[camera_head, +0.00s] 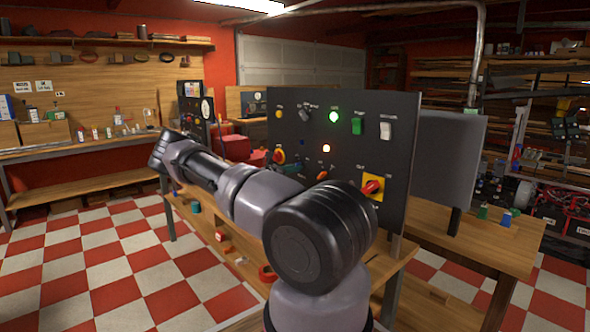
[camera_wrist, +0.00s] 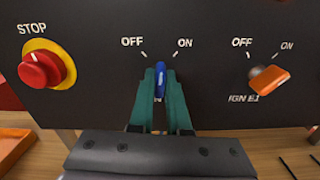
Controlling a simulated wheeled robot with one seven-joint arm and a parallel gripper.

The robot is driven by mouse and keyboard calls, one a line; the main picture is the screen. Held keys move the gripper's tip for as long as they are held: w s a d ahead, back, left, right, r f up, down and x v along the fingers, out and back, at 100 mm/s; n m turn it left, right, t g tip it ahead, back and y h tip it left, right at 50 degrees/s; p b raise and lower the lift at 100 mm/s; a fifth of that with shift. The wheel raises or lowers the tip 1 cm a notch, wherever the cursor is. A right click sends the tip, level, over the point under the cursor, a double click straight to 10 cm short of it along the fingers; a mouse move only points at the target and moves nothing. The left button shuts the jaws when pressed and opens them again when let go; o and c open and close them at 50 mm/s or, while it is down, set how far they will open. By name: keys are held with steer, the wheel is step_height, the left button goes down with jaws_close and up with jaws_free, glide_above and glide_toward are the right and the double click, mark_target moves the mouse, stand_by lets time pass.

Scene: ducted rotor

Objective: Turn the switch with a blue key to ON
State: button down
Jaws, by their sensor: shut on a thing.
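The blue key (camera_wrist: 160,76) is on the black panel (camera_wrist: 210,20) in the wrist view, between the OFF label on its left and the ON label on its right. It stands about upright, pointing between the two marks. My gripper (camera_wrist: 161,88) has its green fingers on both sides of the key, shut on it. The lower part of the key and its base are hidden by the fingers. In the head view my arm reaches across to the panel (camera_head: 385,110), and I cannot make out the key there.
A red STOP knob (camera_wrist: 38,70) on yellow is left of the key. An orange IGN E1 switch (camera_wrist: 268,82) is to the right, with its own OFF and ON labels. The panel stands on a wooden bench (camera_head: 480,237).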

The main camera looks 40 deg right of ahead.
steer(key=m, duration=0.6)
steer(key=shift+s+f+m, duration=0.1)
steer(key=shift+m, duration=0.3)
stand_by(0.4)
steer(key=c, duration=0.9)
jaws_free()
steer(key=shift+a, duration=0.1)
steer(key=a, duration=1)
steer(key=shift+s+a, duration=0.3)
steer(key=shift+s, duration=0.1)
